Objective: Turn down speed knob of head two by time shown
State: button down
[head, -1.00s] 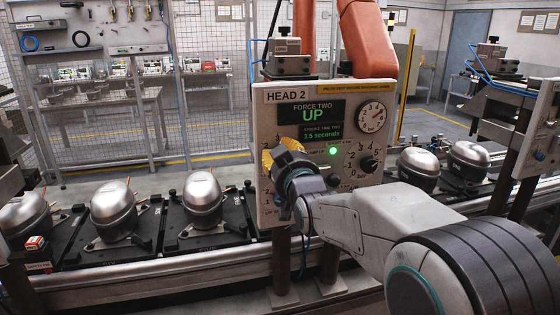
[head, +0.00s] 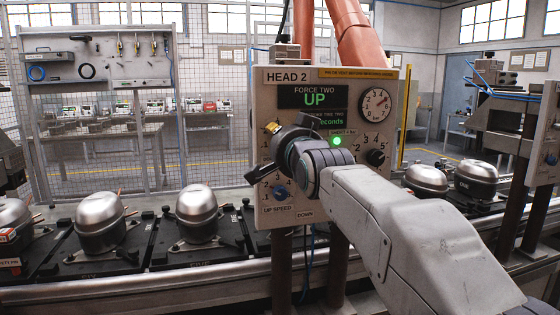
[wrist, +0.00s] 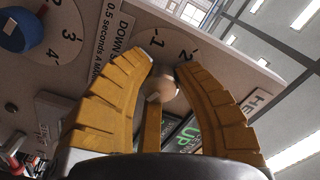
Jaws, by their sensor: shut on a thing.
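The head two panel (head: 390,75) stands upright on posts. Its screen (head: 312,97) reads "FORCE TWO UP", with the stroke time line partly covered by my arm. My gripper (head: 273,127) is at the panel's left side, below the screen. In the wrist view its yellow fingers (wrist: 164,75) are shut on a pale round knob (wrist: 166,88). A dial with 1 and 2 shows beyond them, with a "DOWN, 0.5 seconds a mark" label (wrist: 112,45) beside it. A blue knob (head: 281,193) sits lower, above an "UP SPEED" label; it also shows in the wrist view (wrist: 18,28). The held knob's pointer is unclear.
A green lamp (head: 337,141) is lit near my wrist. A black knob (head: 376,157) and a round gauge (head: 375,105) are on the panel's right. Silver compressors (head: 199,212) on black pallets line the conveyor on both sides. Posts stand below the panel.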

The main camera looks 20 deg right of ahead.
jog(key=shift+r+m+b, duration=0.2)
jog(key=shift+m+b, duration=0.65)
jog(key=shift+m, duration=0.15)
jog(key=c, duration=0.9)
grip_release()
jog(key=shift+f, duration=0.1)
jog(key=s, duration=1.2)
